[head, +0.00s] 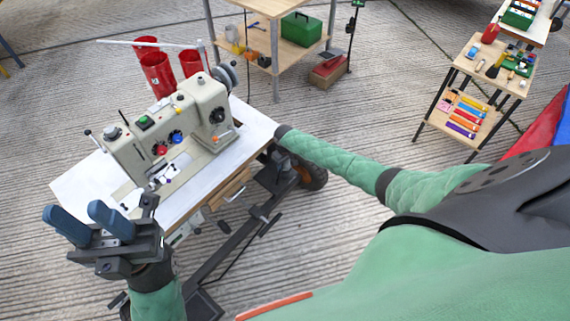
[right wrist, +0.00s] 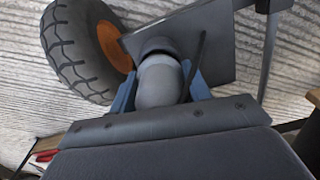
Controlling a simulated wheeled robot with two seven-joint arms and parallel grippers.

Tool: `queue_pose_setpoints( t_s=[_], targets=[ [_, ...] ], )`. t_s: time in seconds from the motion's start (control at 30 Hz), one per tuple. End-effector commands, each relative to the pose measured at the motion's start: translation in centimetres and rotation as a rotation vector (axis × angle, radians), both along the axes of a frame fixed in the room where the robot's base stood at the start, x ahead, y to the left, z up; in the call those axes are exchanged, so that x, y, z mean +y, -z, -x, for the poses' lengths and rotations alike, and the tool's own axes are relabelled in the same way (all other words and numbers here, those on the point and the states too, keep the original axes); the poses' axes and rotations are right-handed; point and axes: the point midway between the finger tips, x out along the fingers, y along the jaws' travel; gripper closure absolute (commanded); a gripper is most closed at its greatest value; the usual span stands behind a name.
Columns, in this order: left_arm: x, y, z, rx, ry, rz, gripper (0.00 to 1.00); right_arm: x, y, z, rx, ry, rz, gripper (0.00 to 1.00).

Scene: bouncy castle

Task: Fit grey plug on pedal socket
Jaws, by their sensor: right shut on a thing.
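In the right wrist view my right gripper (right wrist: 161,93) has its blue fingers shut on the grey plug (right wrist: 158,84), a rounded light-grey cylinder. The plug's far end meets a dark round collar (right wrist: 157,46) in front of a dark flat plate (right wrist: 205,45). I cannot tell whether that collar is the pedal socket or whether the plug is seated in it. In the head view my right gripper is hidden beyond the sewing table's edge. My left gripper (head: 88,222) is open and empty, near the table's front left.
A sewing machine (head: 175,130) stands on the white table (head: 90,192). A black tyre with orange hub (right wrist: 82,45) is close to the plug; a dark thin cable or rod (right wrist: 197,62) runs beside it. Shelves (head: 262,50) and a tool cart (head: 478,75) stand farther back on open floor.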

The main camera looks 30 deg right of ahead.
Motion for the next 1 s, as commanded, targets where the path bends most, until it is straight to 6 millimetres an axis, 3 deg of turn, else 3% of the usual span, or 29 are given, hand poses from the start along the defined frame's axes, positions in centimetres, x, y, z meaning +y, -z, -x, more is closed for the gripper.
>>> queue_pose_setpoints(
  t_s=[0.53, 0.57, 0.67, 1.0],
  targets=[
    [0.00, 0.25, 0.00, 0.000, 0.000, 0.000, 0.64, -0.04, 0.80, -0.01, 0.000, 0.000, 0.000, 0.78],
    [0.00, 0.24, 0.00, 0.000, 0.000, 0.000, 0.64, -0.04, 0.78, -0.02, 0.000, 0.000, 0.000, 0.48],
    [0.00, 0.24, 0.00, 0.000, 0.000, 0.000, 0.64, -0.02, 0.79, 0.00, 0.000, 0.000, 0.000, 0.29],
    [0.00, 0.19, 0.00, 0.000, 0.000, 0.000, 0.64, -0.03, 0.56, -0.01, 0.000, 0.000, 0.000, 0.27]
  ],
)
